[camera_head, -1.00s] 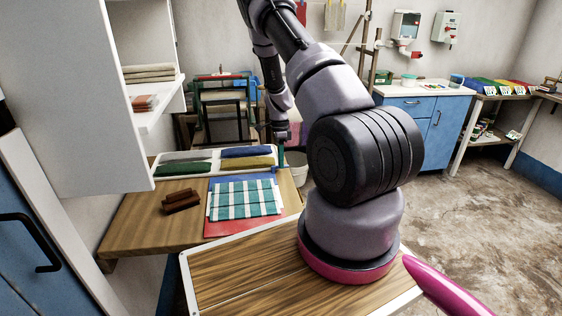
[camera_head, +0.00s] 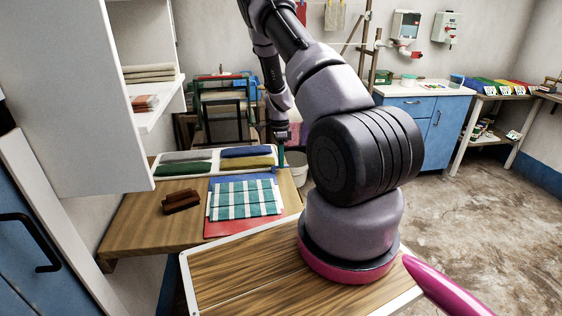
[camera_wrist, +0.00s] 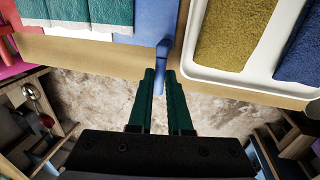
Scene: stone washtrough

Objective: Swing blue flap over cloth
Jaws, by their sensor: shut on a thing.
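A teal-and-white checked cloth (camera_head: 243,200) lies flat on a folding board with a red panel (camera_head: 222,229). The blue flap (camera_head: 214,181) lies open along the far edge of the cloth. In the wrist view, the blue flap (camera_wrist: 143,27) is beside the cloth (camera_wrist: 78,12), and its narrow blue tab (camera_wrist: 162,56) sticks out past the table edge. My gripper (camera_wrist: 161,78) has its two green fingers shut on this tab. In the head view, my gripper (camera_head: 281,157) is at the table's far right edge, small and partly hard to make out.
A white tray (camera_head: 215,172) with several rolled cloths lies just behind the flap. Brown blocks (camera_head: 181,201) sit on the wooden table (camera_head: 150,228) left of the board. A pale bucket (camera_head: 299,171) stands beyond the table's right edge. A white cabinet hangs at the left.

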